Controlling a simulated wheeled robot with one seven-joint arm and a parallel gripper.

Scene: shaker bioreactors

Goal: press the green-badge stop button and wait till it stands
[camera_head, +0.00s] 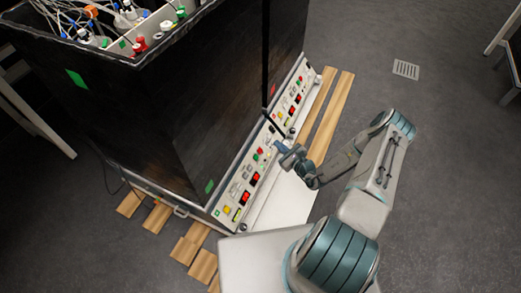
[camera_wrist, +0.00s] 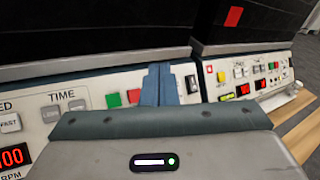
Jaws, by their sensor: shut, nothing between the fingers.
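The green-badge shaker (camera_head: 150,110) is the nearer dark box, with green badges on its side (camera_head: 76,78) and its lower front corner (camera_head: 209,186). Its sloping white control panel (camera_head: 222,205) has a green button (camera_wrist: 113,100) and a red button (camera_wrist: 134,96) side by side, partly cut off below by my gripper's body in the wrist view. A red display (camera_wrist: 14,157) reads 100 above "RPM", cut by the picture's left edge. My gripper (camera_head: 279,147) is shut and empty, its blue fingertips (camera_wrist: 158,72) just right of the red button. Contact with the panel cannot be told.
A second dark shaker with a red badge (camera_wrist: 233,16) stands beyond, its similar panel (camera_wrist: 210,92) close to my gripper's right. Wooden slats (camera_head: 335,110) lie under both machines. Bottles and tubing (camera_head: 130,15) fill the near shaker's top. The grey floor at right is open.

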